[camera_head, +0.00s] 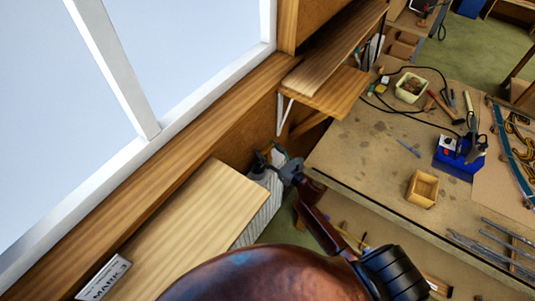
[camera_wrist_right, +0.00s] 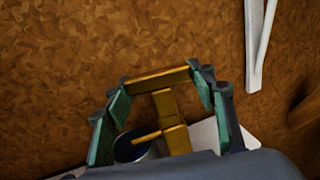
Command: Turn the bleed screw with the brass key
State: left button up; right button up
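The brass key (camera_wrist_right: 165,105) shows in the right wrist view, with its crossbar spanning between my right gripper's green-padded fingers. My right gripper (camera_wrist_right: 160,79) is shut on this crossbar; the key's stem runs down toward the gripper body. In the head view my right gripper (camera_head: 279,162) is at the upper end of a white ribbed radiator (camera_head: 262,208), beside the wall; the key cannot be made out there. A dark round part (camera_wrist_right: 130,146) lies beyond the key's lower end in the wrist view. I cannot pick out the bleed screw. My left gripper is out of view.
A wooden board (camera_head: 205,215) covers part of the radiator under the window. A wooden bracket shelf (camera_head: 325,90) juts out above the gripper. A workbench (camera_head: 365,160) stands close on the right, with a small wooden box (camera_head: 423,189) and tools. A white bracket (camera_wrist_right: 258,40) is on the wall.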

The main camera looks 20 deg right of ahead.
jog(key=c, duration=0.7)
